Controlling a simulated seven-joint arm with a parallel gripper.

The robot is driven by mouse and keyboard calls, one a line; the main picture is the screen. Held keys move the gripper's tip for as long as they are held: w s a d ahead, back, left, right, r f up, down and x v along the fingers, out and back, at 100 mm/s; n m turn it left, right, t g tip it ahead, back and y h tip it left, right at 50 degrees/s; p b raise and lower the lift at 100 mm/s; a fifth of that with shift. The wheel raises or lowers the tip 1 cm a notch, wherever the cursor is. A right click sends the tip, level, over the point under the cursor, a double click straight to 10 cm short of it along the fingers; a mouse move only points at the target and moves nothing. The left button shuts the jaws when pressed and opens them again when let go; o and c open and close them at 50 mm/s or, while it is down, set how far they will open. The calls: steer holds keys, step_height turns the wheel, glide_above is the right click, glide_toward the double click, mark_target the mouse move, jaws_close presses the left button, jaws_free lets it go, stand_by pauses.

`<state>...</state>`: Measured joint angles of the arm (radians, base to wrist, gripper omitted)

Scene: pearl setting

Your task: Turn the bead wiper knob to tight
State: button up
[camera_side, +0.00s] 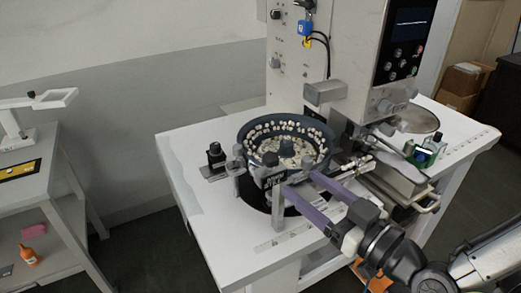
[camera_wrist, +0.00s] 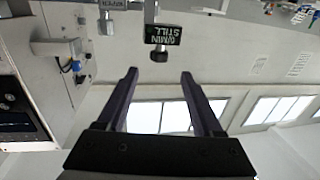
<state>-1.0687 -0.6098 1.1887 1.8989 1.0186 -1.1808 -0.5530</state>
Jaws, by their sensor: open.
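My gripper (camera_side: 301,183) has two purple fingers spread open, at the front rim of the blue bead bowl (camera_side: 318,136). In the wrist view, my open gripper (camera_wrist: 158,74) has a small dark knob (camera_wrist: 158,55) just beyond its fingertips, roughly centred between them. No contact shows. A dark plate (camera_wrist: 163,35) with upside-down lettering, seemingly "STILL" and "0/MIN", sits by this knob. In the side view, a small dark knob (camera_side: 270,159) stands at the bowl's front. I cannot tell whether either is the bead wiper knob, nor read its setting.
White beads line the bowl's ledge and floor. A black knob-like part (camera_side: 215,152) stands left of the bowl on the white table (camera_side: 190,182). A grey machine column (camera_side: 345,55) rises behind. A small green-and-blue item (camera_side: 422,153) lies to the right.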

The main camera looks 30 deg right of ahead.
mark_target(266, 155)
steer(key=w, duration=0.4)
steer(key=w+a, duration=0.1)
steer(key=w, duration=0.4)
steer(key=w+a, duration=0.1)
steer(key=w, duration=0.3)
steer(key=shift+w, duration=0.25)
jaws_close()
